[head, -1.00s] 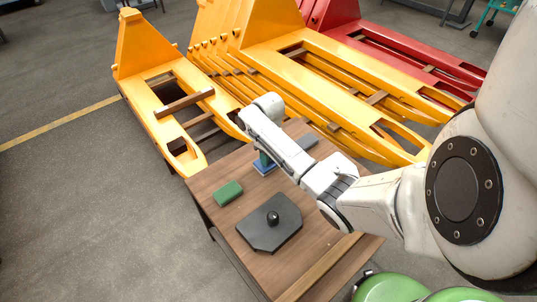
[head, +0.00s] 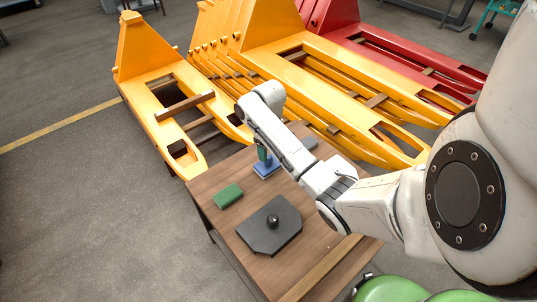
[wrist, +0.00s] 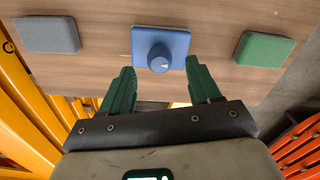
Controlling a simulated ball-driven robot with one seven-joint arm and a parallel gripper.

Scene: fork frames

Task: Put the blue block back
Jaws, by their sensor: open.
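The blue block (wrist: 175,38) is a flat square plate with a round blue knob on top. It lies on the wooden table and also shows in the head view (head: 267,171), below my gripper (head: 264,155). In the wrist view my gripper (wrist: 160,66) has its two green fingers spread apart, with nothing between them. The block lies beyond the fingertips, centred on the gap. In the head view the arm hides part of the area around the block.
A green block (head: 227,195) lies left of the blue one, and a grey block (head: 310,142) lies to its right. A dark board (head: 262,238) with a black knob (head: 273,220) lies nearer me. Yellow pallet jacks (head: 160,85) stand behind the table (head: 205,182).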

